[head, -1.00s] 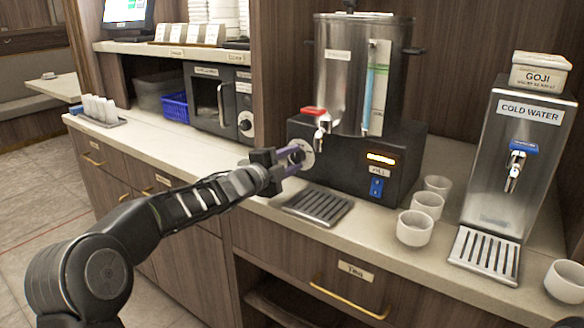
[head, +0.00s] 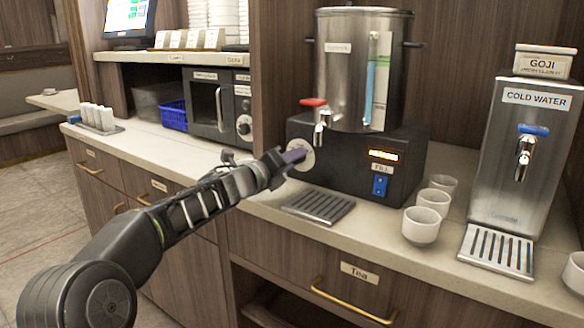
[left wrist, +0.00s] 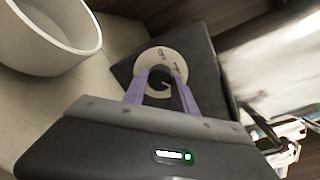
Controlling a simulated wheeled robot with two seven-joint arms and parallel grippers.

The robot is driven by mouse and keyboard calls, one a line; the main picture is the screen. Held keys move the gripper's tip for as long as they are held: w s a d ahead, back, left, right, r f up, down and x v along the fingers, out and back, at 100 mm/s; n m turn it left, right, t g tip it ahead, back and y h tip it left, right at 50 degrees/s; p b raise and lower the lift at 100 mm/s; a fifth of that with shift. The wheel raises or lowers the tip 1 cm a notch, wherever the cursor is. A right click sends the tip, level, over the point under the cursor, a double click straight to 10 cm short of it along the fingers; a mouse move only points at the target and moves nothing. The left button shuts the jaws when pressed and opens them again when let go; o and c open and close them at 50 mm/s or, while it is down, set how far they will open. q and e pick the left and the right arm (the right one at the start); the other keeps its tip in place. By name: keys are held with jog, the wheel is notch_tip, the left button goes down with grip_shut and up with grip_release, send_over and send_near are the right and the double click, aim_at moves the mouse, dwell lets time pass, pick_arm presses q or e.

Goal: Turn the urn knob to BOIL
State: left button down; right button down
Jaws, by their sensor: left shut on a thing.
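The urn is a tall steel cylinder (head: 340,75) on a black base (head: 345,165), with a red-handled tap at its front. The urn's round pale dial plate (head: 307,156) is on the left of the base's front, partly hidden by my left gripper (head: 298,157). In the left wrist view the dial plate (left wrist: 160,55) has small dark marks, too blurred to read. My left gripper's purple fingers (left wrist: 161,82) are shut on the dark knob (left wrist: 159,82) at its middle. Which mark the knob points to cannot be told. My right gripper is not in view.
A drip tray (head: 318,206) lies below the tap. White cups (head: 421,226) stand right of it, near the cold water dispenser (head: 515,150). A blue FILL switch (head: 380,186) is on the urn base.

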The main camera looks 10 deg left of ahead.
pick_arm(q)
jog(key=shift+f+m+b, duration=0.15)
jog(key=shift+m+b, duration=0.3)
jog(key=shift+m, duration=0.45)
jog(key=c, duration=1)
grip_release()
jog(key=shift+s, duration=0.1)
jog(key=b+v, duration=0.1)
jog(key=v, duration=0.6)
jog(key=shift+s, duration=0.3)
jog(key=shift+a, duration=0.1)
